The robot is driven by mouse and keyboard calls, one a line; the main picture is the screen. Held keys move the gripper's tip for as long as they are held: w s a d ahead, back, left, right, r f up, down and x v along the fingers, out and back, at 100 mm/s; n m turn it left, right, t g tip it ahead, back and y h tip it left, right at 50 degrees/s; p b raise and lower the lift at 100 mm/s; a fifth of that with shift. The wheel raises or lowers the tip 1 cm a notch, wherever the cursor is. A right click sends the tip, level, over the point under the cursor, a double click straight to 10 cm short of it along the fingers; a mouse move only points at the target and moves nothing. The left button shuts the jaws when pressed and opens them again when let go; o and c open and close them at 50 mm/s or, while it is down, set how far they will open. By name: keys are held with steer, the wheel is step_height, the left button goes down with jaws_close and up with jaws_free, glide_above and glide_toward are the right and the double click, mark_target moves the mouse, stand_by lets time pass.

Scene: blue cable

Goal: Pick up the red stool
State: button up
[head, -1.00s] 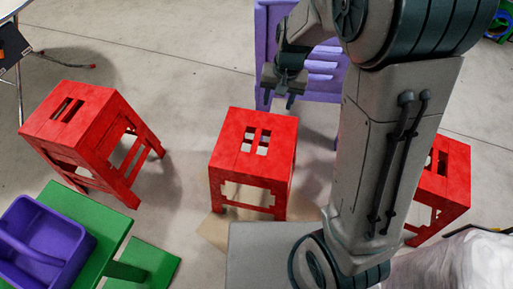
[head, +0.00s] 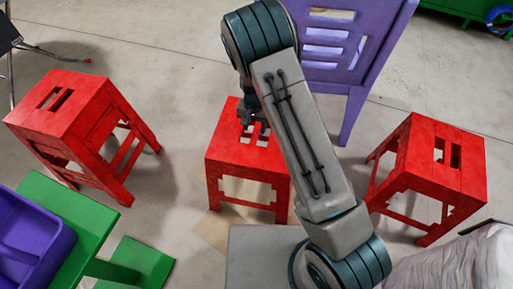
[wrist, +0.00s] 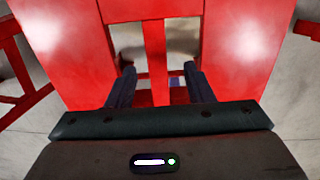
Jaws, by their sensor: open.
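Three red stools stand on the floor in the head view. The middle red stool (head: 226,152) is straight ahead, with two slots in its top. The left red stool (head: 72,103) and the right red stool (head: 452,172) stand apart on either side. My gripper (head: 254,128) is over the middle stool's top, beside the slots, partly hidden by my arm. In the wrist view my gripper (wrist: 160,80) is open, its two fingers on either side of the red bar (wrist: 155,50) between the slots. I cannot tell how deep the fingertips reach.
A purple chair (head: 365,60) stands behind the middle stool. A green table (head: 85,215) with a purple bin (head: 30,240) is at the lower left. A whitish wrapped bulk (head: 450,262) is at the lower right. Bare floor lies between the stools.

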mark_target(256, 131)
step_height(256, 131, down, 2)
steer(key=shift+w+d+f+b, duration=0.15)
steer(key=shift+f+b, duration=0.2)
steer(key=shift+f, duration=0.55)
steer(key=shift+w+f+b, duration=0.15)
steer(key=shift+f+b, duration=0.25)
steer(key=shift+f, duration=0.5)
steer(key=shift+w+d+f+b, duration=0.15)
steer(key=shift+f+b, duration=0.2)
steer(key=shift+f, duration=0.55)
steer(key=shift+r, duration=0.1)
jaws_close()
